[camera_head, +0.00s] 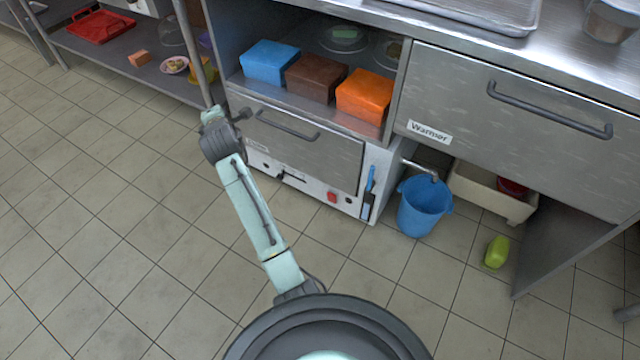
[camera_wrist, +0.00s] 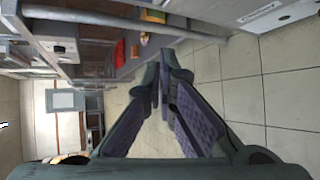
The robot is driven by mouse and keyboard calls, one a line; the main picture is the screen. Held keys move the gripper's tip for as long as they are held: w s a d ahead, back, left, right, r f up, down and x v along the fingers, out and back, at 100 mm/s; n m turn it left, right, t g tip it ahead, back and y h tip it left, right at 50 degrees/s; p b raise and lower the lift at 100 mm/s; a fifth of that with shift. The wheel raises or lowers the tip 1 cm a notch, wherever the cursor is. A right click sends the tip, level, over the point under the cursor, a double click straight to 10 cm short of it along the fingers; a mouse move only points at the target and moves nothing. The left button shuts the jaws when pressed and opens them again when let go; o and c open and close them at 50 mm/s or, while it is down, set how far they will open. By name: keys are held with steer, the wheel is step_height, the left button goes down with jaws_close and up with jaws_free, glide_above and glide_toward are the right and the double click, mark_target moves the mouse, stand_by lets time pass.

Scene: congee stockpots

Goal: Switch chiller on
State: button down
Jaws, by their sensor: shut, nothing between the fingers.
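The under-counter unit with a metal drawer (camera_head: 305,145) stands left of the drawer labelled Warmer; its own label is too small to read. Its white lower panel (camera_head: 300,183) carries a red switch (camera_head: 332,197), a black knob (camera_head: 349,201) and a dark lever-like part (camera_head: 292,179). I cannot tell the switch's position. My gripper (camera_head: 244,114) is at the unit's upper left corner, well apart from the red switch. In the wrist view my gripper (camera_wrist: 163,78) has its fingers together and empty. Part of a grey front shows at that view's upper right.
Blue (camera_head: 270,62), brown (camera_head: 315,77) and orange (camera_head: 364,95) boxes sit on the shelf above the drawer. A shelf post (camera_head: 192,55) is close to my gripper. The floor in front is clear.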

mark_target(332, 198)
steer(key=s+d+f+n+g+h+b, duration=0.1)
steer(key=s+d+f+n+g+h, duration=0.1)
steer(key=d+f, duration=1)
steer(key=s+d+f+n+g+h, duration=0.3)
steer(key=d+f, duration=0.9)
steer(key=f, duration=0.7)
steer(key=s+g+h, duration=0.1)
steer(key=g+h, duration=0.1)
steer(key=g, duration=0.1)
steer(key=shift+d+f+b, duration=0.25)
steer(key=shift+f+b, duration=0.15)
steer(key=w+d+f+b, duration=0.3)
steer(key=w+f+b, duration=0.1)
steer(key=w+f, duration=0.3)
steer(key=shift+w+d+f, duration=0.15)
steer(key=shift+d+f, duration=0.15)
steer(key=shift+f, duration=0.4)
